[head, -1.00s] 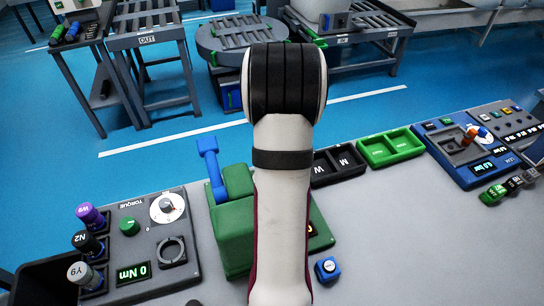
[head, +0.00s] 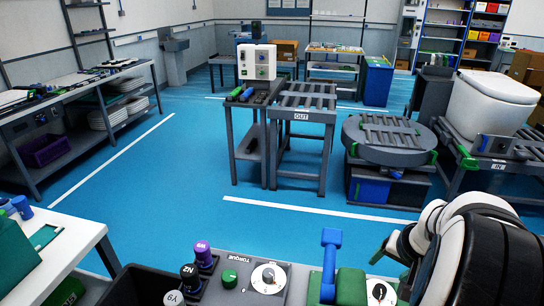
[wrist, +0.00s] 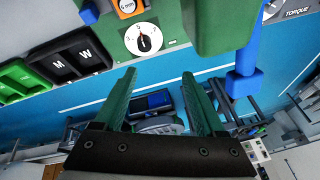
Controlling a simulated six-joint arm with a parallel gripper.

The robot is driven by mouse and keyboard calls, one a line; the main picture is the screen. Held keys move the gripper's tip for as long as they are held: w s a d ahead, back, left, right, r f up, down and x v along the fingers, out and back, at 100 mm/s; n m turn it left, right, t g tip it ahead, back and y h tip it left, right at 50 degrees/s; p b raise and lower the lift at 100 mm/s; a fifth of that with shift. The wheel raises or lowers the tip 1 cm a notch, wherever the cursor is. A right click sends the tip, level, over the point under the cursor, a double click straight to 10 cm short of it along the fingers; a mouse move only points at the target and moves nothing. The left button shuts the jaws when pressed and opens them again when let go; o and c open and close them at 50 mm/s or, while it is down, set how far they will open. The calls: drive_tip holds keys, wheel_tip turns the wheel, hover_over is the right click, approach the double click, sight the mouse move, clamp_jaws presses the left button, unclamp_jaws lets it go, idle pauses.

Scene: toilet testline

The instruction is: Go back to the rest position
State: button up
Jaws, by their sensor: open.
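My gripper (wrist: 157,100) shows in the wrist view with its two green fingers apart and nothing between them. In the wrist view the green fixture (wrist: 218,25) with a blue lever (wrist: 246,75) is close by, to the right of the fingers. The same blue lever (head: 330,262) stands upright in the head view, left of my arm. A white dial (wrist: 143,39) lies beyond the fingertips in the wrist view.
A roller table marked OUT (head: 302,116), a round turntable (head: 385,138) and a white toilet (head: 490,105) stand behind. Blue floor (head: 190,190) is open between. Trays marked M and W (wrist: 72,60) are left in the wrist view.

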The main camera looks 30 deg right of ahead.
drive_tip(key=w+a+r+m+t+y, duration=0.35)
drive_tip(key=w+a+r+m, duration=0.25)
drive_tip(key=w+a+r, duration=0.25)
drive_tip(key=w+a+r+y, duration=0.1)
drive_tip(key=a+y, duration=0.1)
drive_tip(key=a, duration=0.6)
drive_tip(key=s+a+f+n+g, duration=0.3)
drive_tip(key=s+a+n, duration=0.3)
drive_tip(key=a, duration=0.4)
drive_tip(key=s+a+f+n+g, duration=0.4)
drive_tip(key=s+a+n, duration=0.3)
drive_tip(key=s+a, duration=0.2)
drive_tip(key=shift+s+a+n+h, duration=0.3)
drive_tip(key=shift+a+h, duration=0.15)
drive_tip(key=shift+a, duration=0.55)
